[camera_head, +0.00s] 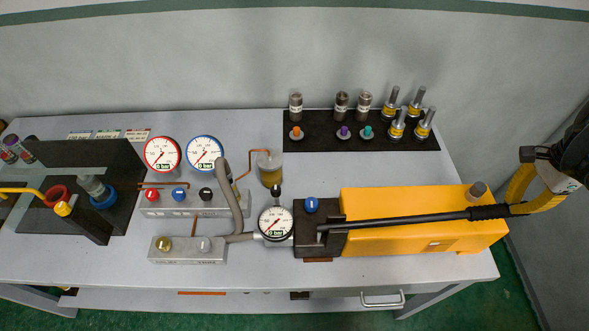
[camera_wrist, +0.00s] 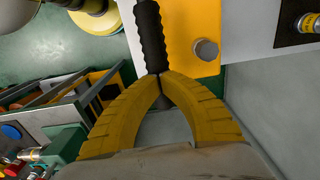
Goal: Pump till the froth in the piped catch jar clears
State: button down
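The yellow hand pump (camera_head: 400,235) lies at the right of the bench. Its long black lever (camera_head: 405,219) lies low, nearly level along the pump's top. My gripper (camera_head: 513,203) is at the lever's right end. In the wrist view the yellow fingers (camera_wrist: 162,76) meet on the lever just behind its ribbed black grip (camera_wrist: 150,35). The catch jar (camera_head: 270,170) stands behind the pump's gauge (camera_head: 276,223), with a copper pipe at its top. It holds yellowish-brown liquid; whether froth is on it is too small to tell.
Red-rimmed (camera_head: 162,154) and blue-rimmed (camera_head: 205,153) gauges stand above a valve block with several knobs. A grey hose (camera_head: 233,200) arches beside the jar. A black rack (camera_head: 375,131) with metal fittings is at the back.

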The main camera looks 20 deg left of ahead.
jog(key=shift+d+f+b, duration=0.15)
jog(key=shift+f+b, duration=0.8)
jog(key=shift+f, duration=0.25)
jog(key=shift+d+f+b, duration=0.1)
jog(key=shift+f+b, duration=0.85)
jog(key=shift+f, duration=0.2)
jog(key=r+p, duration=0.2)
jog(key=r, duration=0.1)
jog(key=r+p, duration=0.2)
jog(key=r, duration=0.1)
jog(key=a+r+p, duration=0.1)
jog(key=r+p, duration=0.1)
jog(key=r, duration=0.1)
jog(key=shift+s+p, duration=0.1)
jog(key=shift+p, duration=0.2)
notch_tip(320, 180, up, 6)
jog(key=a+p, duration=0.1)
jog(key=p, duration=0.3)
jog(key=shift+s+a+p, duration=0.35)
jog(key=shift+a, duration=0.05)
jog(key=shift+r, duration=0.1)
